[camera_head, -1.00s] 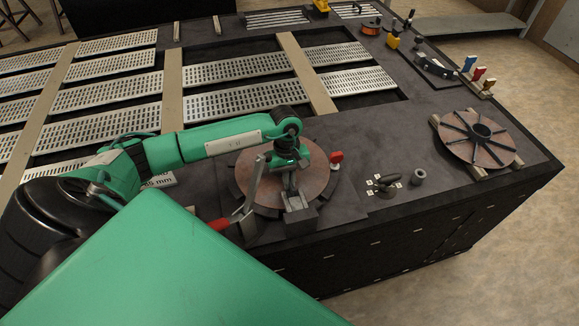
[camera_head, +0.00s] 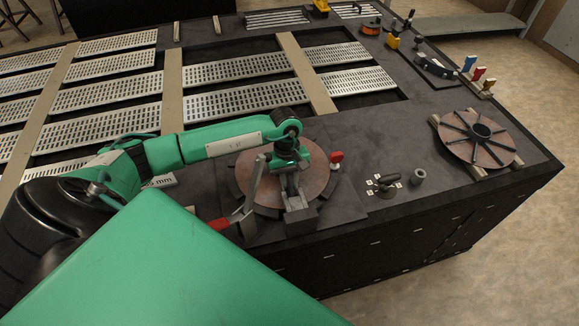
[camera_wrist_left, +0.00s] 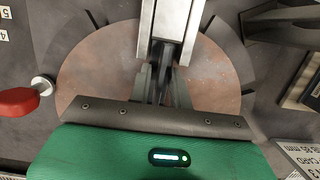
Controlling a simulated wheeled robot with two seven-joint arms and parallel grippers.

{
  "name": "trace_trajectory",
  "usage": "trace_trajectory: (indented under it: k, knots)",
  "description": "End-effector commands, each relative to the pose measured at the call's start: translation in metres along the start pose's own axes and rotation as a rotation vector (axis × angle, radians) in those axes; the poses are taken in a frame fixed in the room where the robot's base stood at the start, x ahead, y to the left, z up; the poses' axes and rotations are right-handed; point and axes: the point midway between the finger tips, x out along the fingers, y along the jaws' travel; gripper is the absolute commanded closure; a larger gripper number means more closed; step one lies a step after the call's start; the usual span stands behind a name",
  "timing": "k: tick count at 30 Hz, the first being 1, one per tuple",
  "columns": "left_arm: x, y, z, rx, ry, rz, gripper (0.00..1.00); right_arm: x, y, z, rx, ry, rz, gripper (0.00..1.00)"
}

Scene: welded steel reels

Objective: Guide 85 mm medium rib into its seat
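The round reddish-brown disc (camera_head: 318,180) lies flat near the table's front edge, with dark ribs around its rim. My left gripper (camera_head: 290,185) points down over it, behind the grey steel block (camera_head: 300,221). In the left wrist view my fingers (camera_wrist_left: 163,88) are close together on a thin dark piece, apparently the medium rib (camera_wrist_left: 161,78). The rib's far end meets the slotted bright metal fixture (camera_wrist_left: 172,25); whether it touches its seat is hidden. My right gripper is not in view.
A second ribbed disc (camera_head: 477,138) rests on wooden strips at right. A dark hand tool (camera_head: 383,185) and a grey ring (camera_head: 418,176) lie between.

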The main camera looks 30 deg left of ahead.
Motion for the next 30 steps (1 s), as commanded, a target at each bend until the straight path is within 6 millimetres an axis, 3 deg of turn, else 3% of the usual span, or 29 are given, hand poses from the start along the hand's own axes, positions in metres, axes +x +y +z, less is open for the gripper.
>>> trace_trajectory:
  k: [30]
  knots:
    - [-0.019, 0.0, 0.0, 0.0, 0.0, 0.0, 0.8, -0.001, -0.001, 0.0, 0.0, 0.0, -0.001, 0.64]
